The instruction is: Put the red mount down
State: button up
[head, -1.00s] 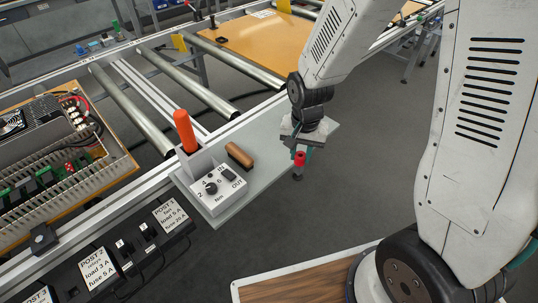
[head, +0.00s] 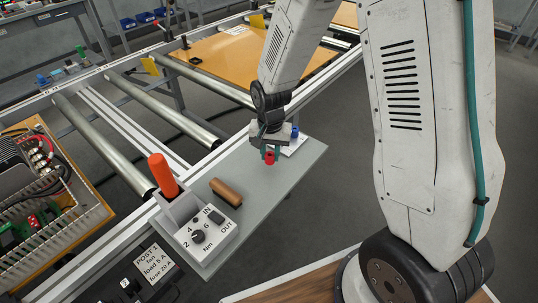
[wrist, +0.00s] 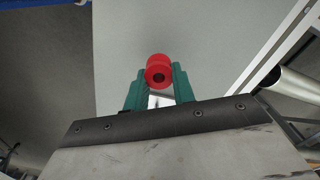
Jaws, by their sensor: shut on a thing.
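The red mount (head: 269,158) is a small red cylinder held between the green fingers of my gripper (head: 269,152). In the wrist view the mount (wrist: 158,72) shows a dark hole in its end, and the green fingers of my gripper (wrist: 160,90) are shut on its sides. In the head view it hangs over the grey shelf (head: 262,180), towards its far part. I cannot tell whether it touches the shelf.
A white block with a blue part (head: 295,135) stands just behind my gripper. A brown cylinder (head: 226,192), an orange handle (head: 162,175) in a grey holder, and a white dial box (head: 208,235) stand at the shelf's near left. The shelf between is bare.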

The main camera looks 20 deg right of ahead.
aim_at(271, 168)
jog(key=shift+s+a+f, duration=0.1)
jog(key=shift+s+f, duration=0.1)
jog(key=shift+f, duration=0.3)
jog(key=shift+s+f, duration=0.15)
jog(key=shift+f, duration=0.8)
jog(key=shift+f, duration=0.2)
jog(key=o, duration=0.9)
